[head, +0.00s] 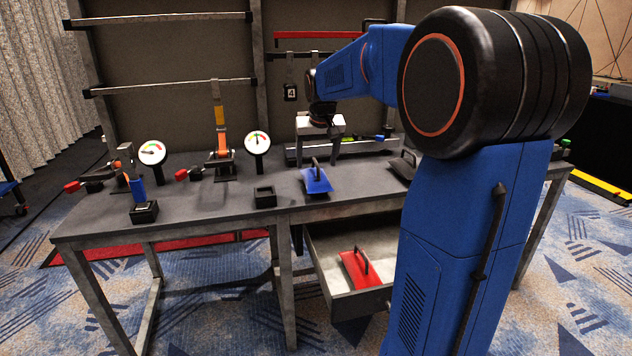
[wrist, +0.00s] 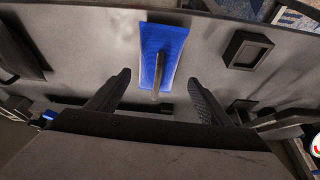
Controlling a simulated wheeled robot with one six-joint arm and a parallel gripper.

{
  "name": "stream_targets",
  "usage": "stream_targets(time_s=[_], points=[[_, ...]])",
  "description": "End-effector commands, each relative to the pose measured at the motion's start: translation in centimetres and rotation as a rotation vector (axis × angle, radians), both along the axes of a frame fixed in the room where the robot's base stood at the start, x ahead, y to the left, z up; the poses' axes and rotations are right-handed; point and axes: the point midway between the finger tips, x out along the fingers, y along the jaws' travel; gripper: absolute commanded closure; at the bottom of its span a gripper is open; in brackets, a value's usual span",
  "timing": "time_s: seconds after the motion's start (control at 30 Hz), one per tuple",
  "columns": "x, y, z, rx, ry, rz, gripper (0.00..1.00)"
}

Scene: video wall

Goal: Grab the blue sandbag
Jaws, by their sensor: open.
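The blue sandbag (head: 316,182) lies on the grey workbench (head: 240,200), near its front edge, with a dark handle standing up from its top. In the wrist view the blue sandbag (wrist: 163,45) is ahead of the fingers, with its handle reaching toward the space between them. My gripper (head: 321,140) is above and behind the sandbag in the head view. In the wrist view my gripper (wrist: 160,85) is open and empty, with one finger on each side of the handle's line. I see no contact with the bag.
A red sandbag (head: 359,268) lies in the open drawer (head: 340,300) below the bench. A dark sandbag (head: 401,168) lies right of the blue one. An empty black square holder (head: 265,196) is to its left.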

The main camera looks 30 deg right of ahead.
Motion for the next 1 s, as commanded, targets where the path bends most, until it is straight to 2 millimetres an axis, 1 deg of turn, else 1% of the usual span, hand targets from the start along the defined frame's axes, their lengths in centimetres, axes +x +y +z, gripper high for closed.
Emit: stream_targets(time_s=[0.03,0.13,0.23,0.47,0.57,0.8,0.9,1.0], points=[[0.2,-0.1,-0.8,0.001,0.003,0.000,0.27],[0.8,-0.3,-2.1,0.001,0.002,0.000,0.27],[1.1,-0.4,-2.9,0.000,0.001,0.000,0.27],[1.4,-0.6,-3.7,0.000,0.001,0.000,0.27],[1.9,-0.9,-4.6,0.001,0.001,-0.001,0.27],[3.0,-1.5,-7.5,0.000,0.001,0.000,0.27],[3.2,-1.6,-7.9,0.001,-0.001,0.000,0.27],[3.2,-1.6,-7.9,0.000,-0.001,0.001,0.27]])
